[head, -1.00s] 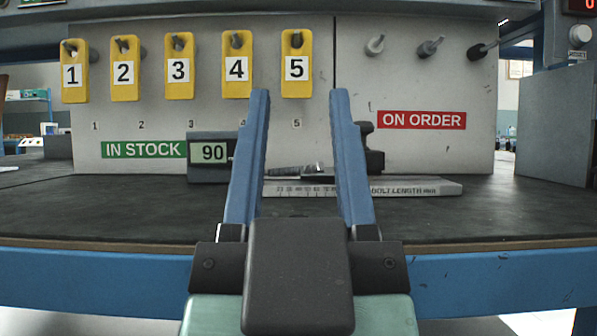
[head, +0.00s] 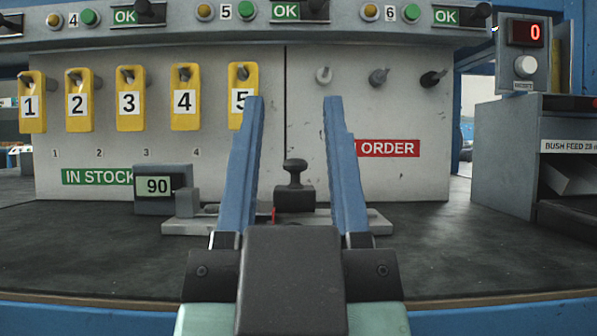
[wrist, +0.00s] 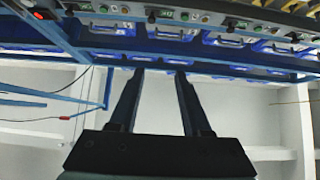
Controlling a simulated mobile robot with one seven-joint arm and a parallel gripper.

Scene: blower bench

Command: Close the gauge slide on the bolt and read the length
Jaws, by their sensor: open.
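The bolt-length gauge lies on the dark bench top in the head view. Its pale base (head: 190,228) runs left to right, partly behind my left finger. Its display (head: 158,186) at the left end reads 90. A fixed grey block (head: 187,203) stands beside the display. The dark slide (head: 294,186), with a round knob on top, shows between my fingers, beyond them. The bolt cannot be made out; my left finger covers that stretch, where a small red mark shows. My gripper (head: 293,100) is open and empty, its fingers either side of the slide in the picture. The wrist view also shows my gripper (wrist: 160,72).
Behind the gauge stands a grey board (head: 390,110) with numbered yellow tags (head: 129,103) on pegs and three bare pegs at right. A grey bin unit (head: 510,160) stands at the right. The front bench top is clear.

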